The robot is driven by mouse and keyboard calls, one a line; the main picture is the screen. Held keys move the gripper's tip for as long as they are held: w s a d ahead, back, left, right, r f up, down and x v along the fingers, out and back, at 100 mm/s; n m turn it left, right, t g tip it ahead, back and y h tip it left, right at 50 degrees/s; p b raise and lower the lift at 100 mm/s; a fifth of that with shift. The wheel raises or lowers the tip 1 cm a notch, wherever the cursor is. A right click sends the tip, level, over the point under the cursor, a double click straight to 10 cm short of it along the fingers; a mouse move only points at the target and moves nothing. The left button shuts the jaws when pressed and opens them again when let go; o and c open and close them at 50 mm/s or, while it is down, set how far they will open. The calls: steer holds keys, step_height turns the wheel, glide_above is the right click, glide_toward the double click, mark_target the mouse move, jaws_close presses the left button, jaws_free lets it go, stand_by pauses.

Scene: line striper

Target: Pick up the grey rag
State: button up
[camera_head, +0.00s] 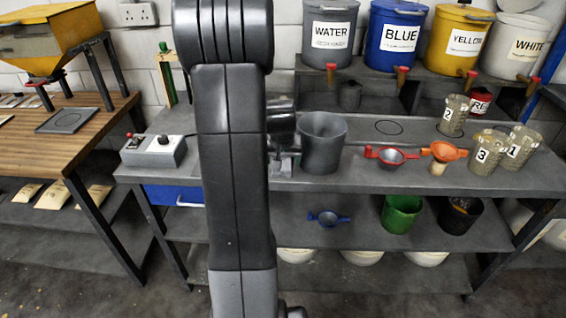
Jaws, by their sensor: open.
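I cannot make out a grey rag anywhere in this view. My own arm stands upright in front of the bench and hides a strip of it from top to bottom. The jaws of my gripper do not show clearly; they may be behind the arm. A dark rounded part shows just right of the arm at bench height, and I cannot tell whether it is my wrist or a device on the bench.
Labelled paint buckets (397,35) stand behind. A wooden table (50,140) is left.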

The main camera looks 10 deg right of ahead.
steer(key=shift+x, duration=1.55)
steer(key=c, duration=0.7)
steer(key=shift+c, duration=0.2)
steer(key=shift+r, duration=0.15)
step_height(320, 180, up, 18)
